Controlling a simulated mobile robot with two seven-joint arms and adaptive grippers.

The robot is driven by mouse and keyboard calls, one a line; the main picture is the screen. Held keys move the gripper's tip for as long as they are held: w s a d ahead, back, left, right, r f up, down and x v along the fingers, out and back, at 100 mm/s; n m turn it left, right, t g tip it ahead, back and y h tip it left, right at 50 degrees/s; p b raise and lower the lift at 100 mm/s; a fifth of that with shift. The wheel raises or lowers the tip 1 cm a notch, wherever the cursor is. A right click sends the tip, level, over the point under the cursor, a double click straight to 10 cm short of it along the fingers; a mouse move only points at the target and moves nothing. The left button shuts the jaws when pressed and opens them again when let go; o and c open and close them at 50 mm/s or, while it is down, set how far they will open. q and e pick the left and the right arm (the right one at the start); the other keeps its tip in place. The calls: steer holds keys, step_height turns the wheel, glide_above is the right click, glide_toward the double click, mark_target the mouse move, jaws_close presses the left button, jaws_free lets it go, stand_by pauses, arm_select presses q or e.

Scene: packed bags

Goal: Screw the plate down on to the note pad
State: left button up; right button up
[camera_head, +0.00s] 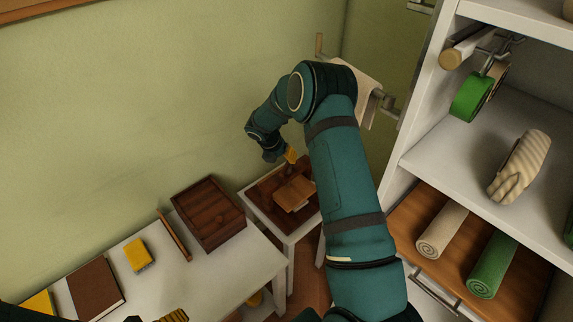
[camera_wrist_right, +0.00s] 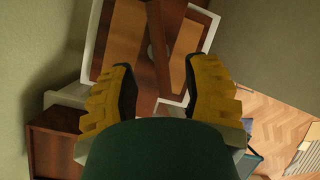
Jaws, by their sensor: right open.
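My right gripper (camera_head: 290,156) is over a small wooden press on a white side table. In the right wrist view my right gripper (camera_wrist_right: 158,90) has its two yellow fingers wide apart, one on each side of a dark wooden crossbar (camera_wrist_right: 158,45). Nothing shows held between them. A lighter brown plate (camera_head: 294,194) lies on the dark wooden base (camera_head: 265,190); it also shows in the right wrist view (camera_wrist_right: 120,40). I cannot make out a note pad under the plate. Part of my left gripper (camera_head: 172,315) shows at the bottom edge; its jaws are cut off.
The longer white table at left holds a dark wooden box (camera_head: 208,213), a brown book (camera_head: 95,287) and a yellow block (camera_head: 138,255). A white shelf (camera_head: 470,135) with rolls stands at right. A towel rail (camera_head: 388,105) is on the wall behind my right arm.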

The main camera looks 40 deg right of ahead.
mark_target(287, 163)
steer(key=shift+x, duration=2.25)
jaws_close()
